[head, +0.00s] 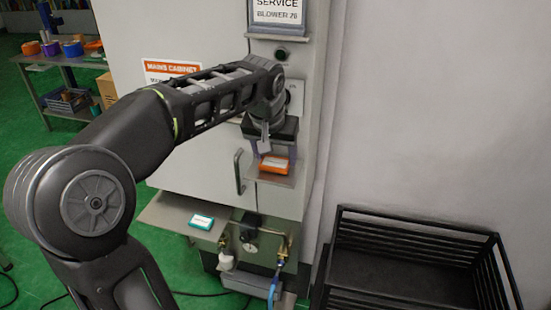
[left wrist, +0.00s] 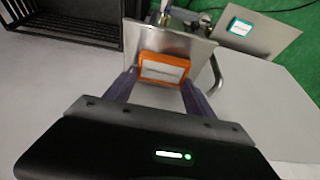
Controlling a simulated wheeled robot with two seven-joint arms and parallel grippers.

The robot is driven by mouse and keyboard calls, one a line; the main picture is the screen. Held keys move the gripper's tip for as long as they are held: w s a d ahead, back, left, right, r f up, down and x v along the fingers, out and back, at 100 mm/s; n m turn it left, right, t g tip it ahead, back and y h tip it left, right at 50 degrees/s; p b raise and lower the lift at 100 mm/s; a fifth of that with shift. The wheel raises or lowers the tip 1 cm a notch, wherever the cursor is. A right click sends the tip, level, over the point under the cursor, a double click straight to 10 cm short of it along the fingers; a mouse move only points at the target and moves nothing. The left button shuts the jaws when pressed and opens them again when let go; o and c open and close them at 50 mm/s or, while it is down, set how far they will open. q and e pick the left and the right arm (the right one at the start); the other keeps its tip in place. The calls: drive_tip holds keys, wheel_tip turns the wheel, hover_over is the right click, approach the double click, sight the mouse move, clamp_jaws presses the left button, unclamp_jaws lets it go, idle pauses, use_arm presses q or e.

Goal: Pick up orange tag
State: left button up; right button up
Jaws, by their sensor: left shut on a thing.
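The orange tag (head: 275,164) has a white label face and is at a small metal shelf on the grey cabinet in the head view. In the left wrist view the orange tag (left wrist: 164,69) sits between my two purple-grey fingers. My left gripper (head: 277,157) is shut on it, with a finger at each side. I cannot tell whether the tag still touches the small metal shelf (left wrist: 190,48) behind it. My right gripper is not in view.
A teal tag (head: 201,221) lies on a lower metal shelf (head: 165,212) to the left. A black slatted crate (head: 400,219) stands at the right. A cabinet handle (head: 239,172) is close to the left of my gripper. Pipes and valves are below.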

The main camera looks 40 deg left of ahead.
sight(276, 160)
use_arm(q)
wheel_tip(276, 160, up, 10)
drive_tip(key=shift+f, duration=0.25)
idle(0.8)
